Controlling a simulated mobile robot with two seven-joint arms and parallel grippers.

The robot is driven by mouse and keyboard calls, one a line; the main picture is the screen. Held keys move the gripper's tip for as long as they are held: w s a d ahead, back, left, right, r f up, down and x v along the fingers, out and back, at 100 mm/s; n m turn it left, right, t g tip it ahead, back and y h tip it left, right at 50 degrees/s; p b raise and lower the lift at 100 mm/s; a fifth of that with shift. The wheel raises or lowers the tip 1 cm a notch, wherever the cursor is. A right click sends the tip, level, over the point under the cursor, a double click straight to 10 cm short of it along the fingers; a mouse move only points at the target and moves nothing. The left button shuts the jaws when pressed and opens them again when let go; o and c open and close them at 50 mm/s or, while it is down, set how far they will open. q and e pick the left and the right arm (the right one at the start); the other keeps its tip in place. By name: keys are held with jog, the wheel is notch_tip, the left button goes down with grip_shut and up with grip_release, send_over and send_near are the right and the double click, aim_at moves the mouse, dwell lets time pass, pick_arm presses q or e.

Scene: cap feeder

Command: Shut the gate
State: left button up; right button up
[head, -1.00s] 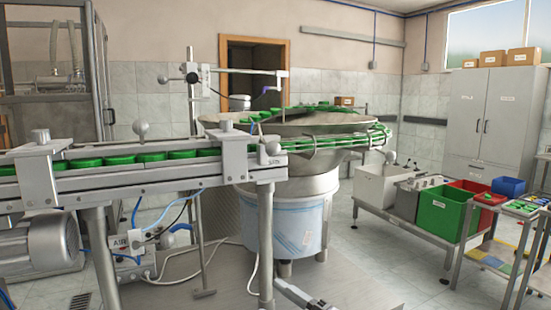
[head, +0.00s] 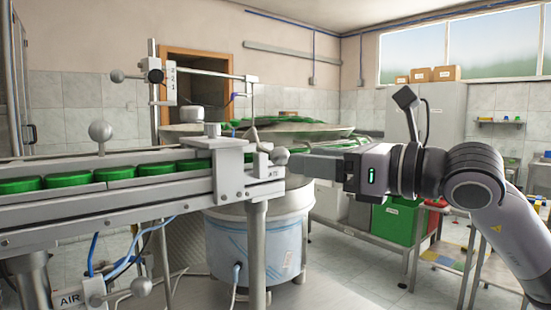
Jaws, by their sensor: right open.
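The gate end of the conveyor (head: 110,192) is at the middle of the head view. A small grey gate block with a label (head: 265,172) sits there, with a round grey ball knob (head: 279,156) at its right side. I cannot tell clearly from here how far the gate stands open. My right gripper (head: 297,163) comes in from the right with its fingers pointing left, just right of the knob. Its jaws are open, and no object shows between them. Whether a fingertip touches the knob is unclear. My left gripper is not in view.
Green caps (head: 130,171) lie in a row on the conveyor. A grey bracket (head: 229,168) straddles the track left of the gate. The feeder bowl (head: 300,131) stands behind on its drum. A green bin (head: 400,222) is below my right arm. Open floor lies at the front.

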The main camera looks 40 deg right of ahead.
aim_at(287, 153)
jog(key=p+x, duration=0.4)
jog(key=x, duration=0.1)
jog(key=shift+d+r, duration=0.1)
jog(key=shift+r, duration=0.2)
jog(key=shift+p+x, duration=0.75)
jog(key=shift+x, duration=0.3)
jog(key=shift+f, duration=0.25)
grip_shut()
